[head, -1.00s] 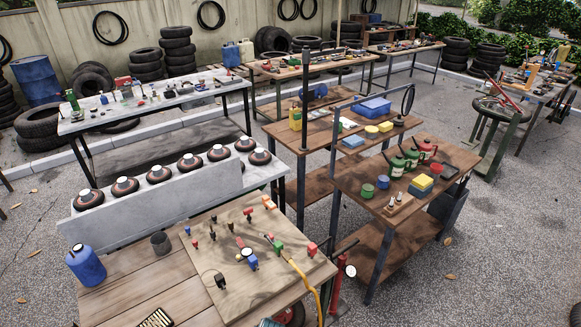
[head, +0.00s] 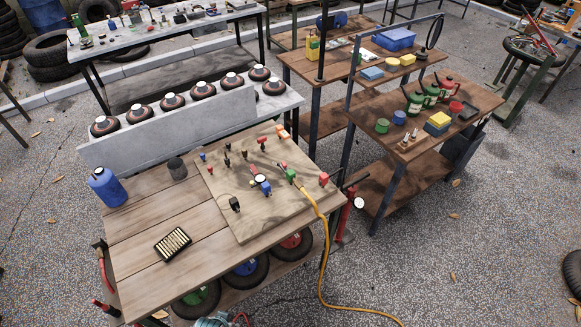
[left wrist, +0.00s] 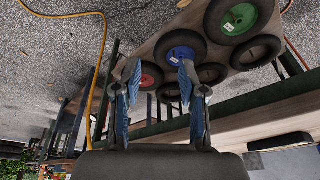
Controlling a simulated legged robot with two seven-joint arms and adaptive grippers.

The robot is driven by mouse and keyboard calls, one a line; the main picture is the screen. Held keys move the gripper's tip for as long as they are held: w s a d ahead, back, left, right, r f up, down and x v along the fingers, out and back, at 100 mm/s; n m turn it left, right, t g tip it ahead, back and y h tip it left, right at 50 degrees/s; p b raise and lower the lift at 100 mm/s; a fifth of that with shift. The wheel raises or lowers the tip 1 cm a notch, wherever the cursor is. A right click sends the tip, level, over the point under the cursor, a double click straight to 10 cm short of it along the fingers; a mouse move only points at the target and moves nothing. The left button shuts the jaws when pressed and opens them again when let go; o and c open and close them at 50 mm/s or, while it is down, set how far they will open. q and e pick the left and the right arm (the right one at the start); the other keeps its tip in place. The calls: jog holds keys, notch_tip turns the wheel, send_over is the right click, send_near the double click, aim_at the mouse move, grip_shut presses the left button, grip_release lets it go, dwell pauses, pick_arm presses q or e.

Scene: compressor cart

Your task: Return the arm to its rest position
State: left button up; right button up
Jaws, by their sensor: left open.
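My left gripper (left wrist: 160,78) shows only in the left wrist view. Its two blue-padded fingers are apart, with nothing between them. Beyond the fingers is a low shelf (left wrist: 158,47) with several small wheels, among them a green-hubbed wheel (left wrist: 240,18), a blue-hubbed wheel (left wrist: 181,54) and a red-hubbed wheel (left wrist: 148,76). The gripper appears apart from them. No arm of mine shows in the head view, and my right gripper is in neither current view.
In the head view, a wooden workbench (head: 135,235) carries a fittings board (head: 245,215), a blue canister (head: 106,187) and a black tray (head: 172,244). A yellow hose (head: 322,265) runs from the board to the ground. Shelved carts stand right. Gravel at lower right is mostly open.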

pick_arm(q)
jog(key=s+f+g, duration=0.1)
jog(key=s+f, duration=0.2)
jog(key=f, duration=0.9)
jog(key=s+f, duration=0.2)
jog(key=f, duration=1.1)
jog(key=s+a+f+g, duration=0.1)
jog(key=s+a+f, duration=0.2)
jog(key=s+f, duration=0.8)
jog(key=shift+s+f, duration=0.25)
jog(key=shift+s, duration=1.1)
